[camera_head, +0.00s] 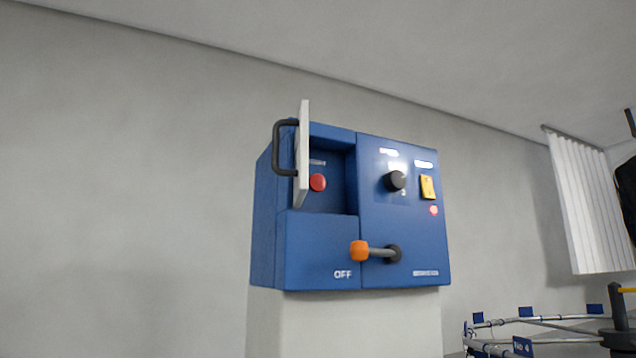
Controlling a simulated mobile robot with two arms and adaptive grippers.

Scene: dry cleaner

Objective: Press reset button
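A blue control box (405,235) stands on a pale pedestal (345,325) in front of me. Its upper left has a recess, and a white door (302,155) with a dark handle (280,148) is swung open at the recess's left side. A red round button (318,183) sits in the recess, uncovered, under a small label too blurred to read. A lever with an orange tip (359,251) points left, above the word OFF. Neither of my grippers can be made out in the view.
The box also has a black knob (396,181), a yellow switch (427,187) and a small red round spot (434,210). A metal rail with blue tags (524,346) runs at lower right. A white curtain (590,205) hangs behind. Dark shapes at the right edge are unclear.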

